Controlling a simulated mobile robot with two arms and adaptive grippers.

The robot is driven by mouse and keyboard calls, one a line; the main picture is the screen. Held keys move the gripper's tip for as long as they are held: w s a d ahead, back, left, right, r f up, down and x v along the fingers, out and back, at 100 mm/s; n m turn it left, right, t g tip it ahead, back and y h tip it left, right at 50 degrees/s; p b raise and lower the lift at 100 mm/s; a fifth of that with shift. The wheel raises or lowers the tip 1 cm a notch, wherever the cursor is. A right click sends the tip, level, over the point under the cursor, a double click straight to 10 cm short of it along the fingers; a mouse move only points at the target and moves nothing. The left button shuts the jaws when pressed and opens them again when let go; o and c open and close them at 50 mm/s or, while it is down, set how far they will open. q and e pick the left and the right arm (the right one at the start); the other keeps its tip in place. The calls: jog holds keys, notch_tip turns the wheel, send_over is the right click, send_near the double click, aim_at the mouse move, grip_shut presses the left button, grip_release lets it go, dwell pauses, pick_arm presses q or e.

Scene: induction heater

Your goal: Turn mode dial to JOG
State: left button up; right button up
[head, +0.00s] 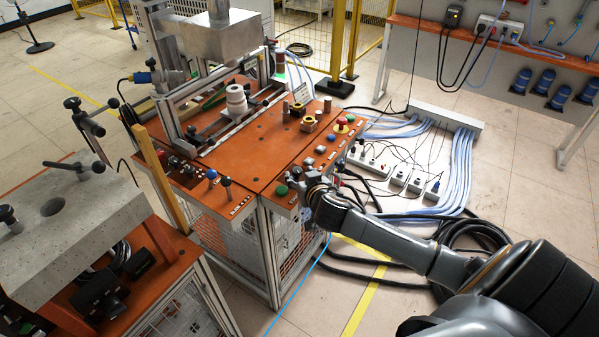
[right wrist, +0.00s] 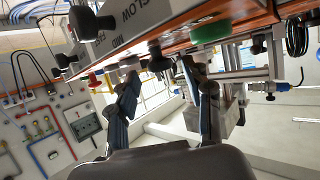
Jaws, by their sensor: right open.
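My right gripper (head: 308,193) is at the front right corner of the orange control panel (head: 255,153), next to a green button (head: 281,190). In the right wrist view my right gripper (right wrist: 168,100) has its two fingers spread apart with nothing between the tips. A small black knob (right wrist: 157,58) on the panel edge shows between and beyond the fingers. A larger black knob (right wrist: 90,22) lies further left, by the lettering SLOW and MID. The green button (right wrist: 210,32) is above the right finger. I read no JOG label, so I cannot tell which knob is the mode dial. My left gripper is not in view.
A blue-topped lever (head: 211,174) and a black-topped lever (head: 226,182) stand on the front panel. A red button (head: 342,121) is at the panel's right. Cables (head: 465,165) and power strips (head: 400,178) lie on the floor. A concrete-topped station (head: 80,225) stands at left.

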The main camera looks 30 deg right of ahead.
jog(key=shift+w+d+f, duration=0.15)
jog(key=shift+w+f, duration=0.1)
jog(key=shift+w, duration=0.35)
grip_shut()
